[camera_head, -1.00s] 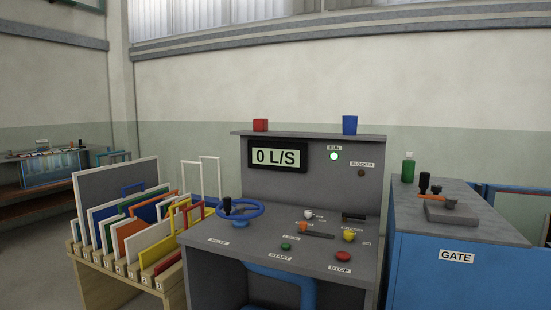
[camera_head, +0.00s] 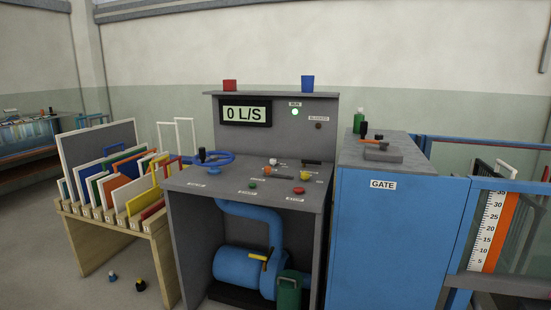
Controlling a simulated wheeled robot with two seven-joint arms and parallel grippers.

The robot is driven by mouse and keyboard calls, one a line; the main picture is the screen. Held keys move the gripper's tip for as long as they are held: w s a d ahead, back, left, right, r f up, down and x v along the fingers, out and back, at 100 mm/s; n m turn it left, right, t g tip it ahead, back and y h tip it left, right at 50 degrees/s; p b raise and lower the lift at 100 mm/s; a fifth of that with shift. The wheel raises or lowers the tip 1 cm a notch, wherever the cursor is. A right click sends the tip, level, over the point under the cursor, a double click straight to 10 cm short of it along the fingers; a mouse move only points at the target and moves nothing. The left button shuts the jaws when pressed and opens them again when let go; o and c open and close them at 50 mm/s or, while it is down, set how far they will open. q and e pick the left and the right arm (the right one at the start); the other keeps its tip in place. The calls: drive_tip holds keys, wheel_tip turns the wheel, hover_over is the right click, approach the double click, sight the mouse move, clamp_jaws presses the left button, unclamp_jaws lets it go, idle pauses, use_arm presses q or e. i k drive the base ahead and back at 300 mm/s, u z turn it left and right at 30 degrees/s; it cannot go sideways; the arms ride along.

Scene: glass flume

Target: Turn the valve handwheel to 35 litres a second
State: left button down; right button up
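The valve handwheel (camera_head: 222,159) is a blue ring with a dark upright knob (camera_head: 202,154). It sits at the left end of the grey console top (camera_head: 190,180), above a small label that is too small to read surely. The display (camera_head: 246,113) on the console's back panel reads 0 L/S. A green lamp (camera_head: 295,112) under the RUN label is lit, and the lamp below the BLOCKED label (camera_head: 318,126) is dark. Neither of my grippers shows in the view.
Left of the console, a wooden rack (camera_head: 130,225) holds several coloured panels. A blue GATE cabinet (camera_head: 385,240) stands right of it, then a glass flume with a scale (camera_head: 491,230). Under the console are a blue pump (camera_head: 238,265) and a green bin (camera_head: 289,292). Two small knobs (camera_head: 140,285) lie on the floor.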

sight(202, 154)
drive_tip(key=z, duration=0.3)
drive_tip(key=k, duration=0.5)
drive_tip(key=z, duration=0.35)
drive_tip(key=i, duration=1.75)
drive_tip(key=u, duration=1.75)
drive_tip(key=i, duration=0.7)
drive_tip(key=u, duration=0.75)
